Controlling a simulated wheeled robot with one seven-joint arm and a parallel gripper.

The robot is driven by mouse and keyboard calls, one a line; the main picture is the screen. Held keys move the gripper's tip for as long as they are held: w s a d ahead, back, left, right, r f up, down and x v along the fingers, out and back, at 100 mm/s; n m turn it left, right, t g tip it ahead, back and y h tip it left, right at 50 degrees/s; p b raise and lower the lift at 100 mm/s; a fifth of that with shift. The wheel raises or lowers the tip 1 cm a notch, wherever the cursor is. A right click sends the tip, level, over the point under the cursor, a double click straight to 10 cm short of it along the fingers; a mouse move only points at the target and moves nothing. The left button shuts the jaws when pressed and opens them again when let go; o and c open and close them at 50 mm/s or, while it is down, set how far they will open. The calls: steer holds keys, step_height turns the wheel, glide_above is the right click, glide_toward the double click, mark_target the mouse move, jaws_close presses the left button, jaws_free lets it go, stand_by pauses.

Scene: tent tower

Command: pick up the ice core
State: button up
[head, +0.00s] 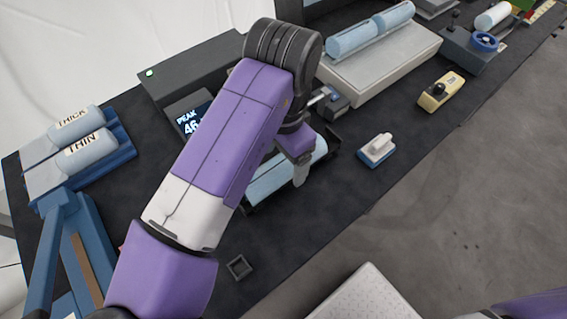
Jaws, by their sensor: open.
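A pale blue ice core (268,182) lies in a dark tray (253,208) near the middle of the table, partly hidden by my arm. My gripper (301,178) is over the right part of this core, pointing down, and is open. One pale finger shows against the core; whether it touches cannot be told. Two similar blue cylinders (353,41) lie end to end on a white slab at the back. Two more, labelled THICK (75,122) and THIN (87,150), rest on a blue rack at the left.
A dark box with a display (190,120) stands behind the tray. A white-and-blue block (377,149) and a yellow block (440,91) sit to the right. A small dark square cup (239,267) is near the front edge. Bare table lies around the white-and-blue block.

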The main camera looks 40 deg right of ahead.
steer(key=shift+f, duration=1.15)
jaws_close()
